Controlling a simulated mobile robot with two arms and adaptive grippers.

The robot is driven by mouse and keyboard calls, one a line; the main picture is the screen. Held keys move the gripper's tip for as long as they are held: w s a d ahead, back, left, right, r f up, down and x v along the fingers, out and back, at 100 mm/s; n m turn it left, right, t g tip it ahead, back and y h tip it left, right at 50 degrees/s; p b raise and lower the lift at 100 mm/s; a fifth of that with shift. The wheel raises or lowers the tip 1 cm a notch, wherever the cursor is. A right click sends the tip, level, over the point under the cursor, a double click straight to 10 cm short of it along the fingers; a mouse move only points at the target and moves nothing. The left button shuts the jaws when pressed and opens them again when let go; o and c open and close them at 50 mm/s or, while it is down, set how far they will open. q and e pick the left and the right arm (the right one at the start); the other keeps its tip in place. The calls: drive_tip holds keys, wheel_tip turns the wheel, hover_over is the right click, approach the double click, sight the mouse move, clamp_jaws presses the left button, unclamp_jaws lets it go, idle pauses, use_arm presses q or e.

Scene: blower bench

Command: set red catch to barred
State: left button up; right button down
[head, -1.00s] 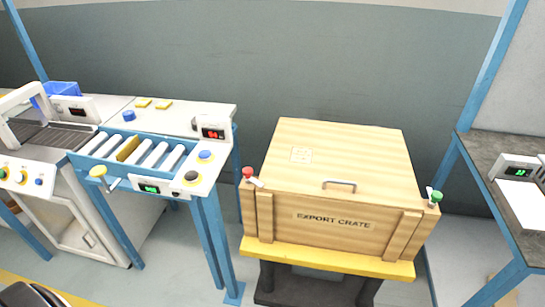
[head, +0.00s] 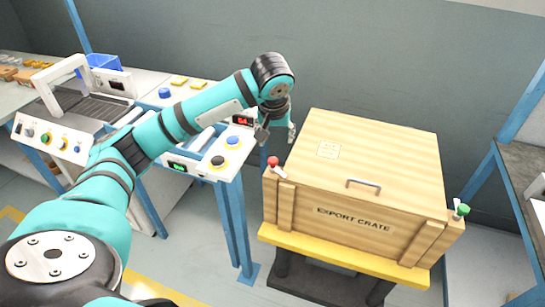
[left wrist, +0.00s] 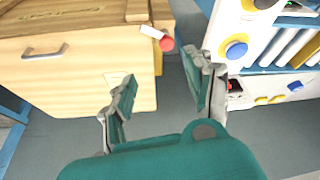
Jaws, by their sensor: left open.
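The export crate (head: 350,215) is a closed wooden box with a metal handle on its lid. The red catch (head: 273,162) sits at the crate's left front corner, a red knob on a short pale lever. It also shows in the left wrist view (left wrist: 166,44), with its lever reaching over toward the crate. The green catch (head: 461,209) is at the right front corner. My left gripper (head: 277,136) is open and empty, just above and behind the red catch in the head view, apart from it. In the left wrist view the open fingers (left wrist: 162,82) frame space near the red knob.
The crate stands on a yellow-topped stand (head: 340,258). Left of it is a roller bench with a blue button (head: 233,141) and a black button (head: 218,162), close to my gripper. A dark-topped bench (head: 517,165) stands at the right.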

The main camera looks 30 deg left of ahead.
use_arm(q)
drive_tip(key=r, duration=0.1)
approach(273, 160)
drive_tip(key=x, duration=0.8)
drive_tip(key=shift+w+f, duration=0.1)
drive_tip(key=shift+f, duration=0.25)
use_arm(e)
drive_tip(key=shift+s+a+r, duration=0.15)
drive_tip(key=shift+s+a, duration=0.05)
drive_tip(key=shift+s, duration=0.6)
use_arm(q)
drive_tip(key=shift+c, duration=0.4)
clamp_jaws()
drive_tip(key=n+p, duration=0.1)
drive_tip(key=p, duration=0.1)
drive_tip(key=n+y+p, duration=0.1)
drive_tip(key=n+p, duration=0.1)
drive_tip(key=n+g+p, duration=0.1)
drive_tip(key=p, duration=0.2)
drive_tip(key=shift+w+d+r+n+y, duration=0.2)
drive_tip(key=shift+r+n+y, duration=0.1)
drive_tip(key=shift+r+n, duration=0.1)
drive_tip(key=shift+f+n, duration=0.2)
drive_tip(key=shift+n, duration=0.2)
drive_tip(key=shift+a+f+n, duration=0.15)
drive_tip(key=shift+n, duration=0.15)
use_arm(e)
wheel_tip(273, 160, up, 7)
drive_tip(key=shift+d, duration=0.25)
